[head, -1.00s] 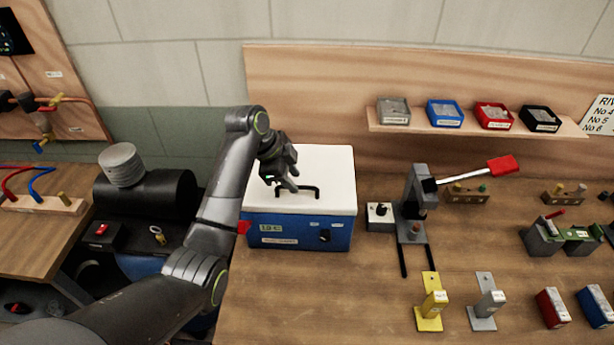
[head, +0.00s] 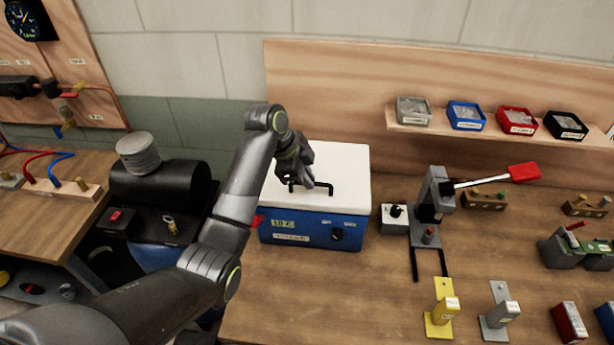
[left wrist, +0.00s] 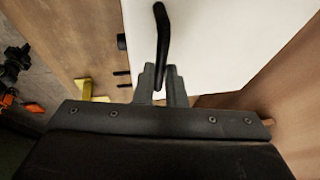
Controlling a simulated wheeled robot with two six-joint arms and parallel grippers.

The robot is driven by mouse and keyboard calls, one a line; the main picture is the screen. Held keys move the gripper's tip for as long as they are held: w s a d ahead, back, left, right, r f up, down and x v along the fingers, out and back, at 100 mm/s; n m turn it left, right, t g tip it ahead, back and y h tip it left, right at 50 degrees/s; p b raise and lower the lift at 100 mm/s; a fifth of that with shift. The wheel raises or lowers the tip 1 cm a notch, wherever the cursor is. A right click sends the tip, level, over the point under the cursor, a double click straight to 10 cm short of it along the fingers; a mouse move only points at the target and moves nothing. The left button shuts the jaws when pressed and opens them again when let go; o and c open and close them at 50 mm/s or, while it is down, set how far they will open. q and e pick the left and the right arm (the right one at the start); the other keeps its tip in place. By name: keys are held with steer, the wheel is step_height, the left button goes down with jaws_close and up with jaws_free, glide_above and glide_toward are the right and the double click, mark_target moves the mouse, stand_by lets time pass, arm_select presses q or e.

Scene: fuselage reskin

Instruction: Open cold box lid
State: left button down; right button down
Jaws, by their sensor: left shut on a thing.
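The cold box (head: 312,230) is a blue box with a white lid (head: 345,165), standing on the wooden workbench. The lid lies closed on the box, and it also shows in the left wrist view (left wrist: 215,50). A black handle (head: 322,187) runs along the lid's front part; the left wrist view shows it (left wrist: 161,35) reaching in between the fingers. My left gripper (head: 301,181) is shut on the handle, its fingertips (left wrist: 161,85) on either side of it. My right gripper is not in view.
A lever press (head: 430,210) with a red-handled arm stands right of the box, beside a small grey block (head: 393,218). Yellow (head: 441,310) and grey (head: 498,312) stands sit at the front. Bins (head: 466,115) line the shelf. A black compressor-like tank (head: 160,187) is left.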

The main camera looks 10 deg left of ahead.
arm_select(q)
steer(key=shift+w+r, duration=0.2)
steer(key=shift+r, duration=0.3)
steer(key=w+r+p, duration=0.1)
steer(key=w+r, duration=0.7)
steer(key=r, duration=0.2)
steer(key=shift+a+r, duration=0.15)
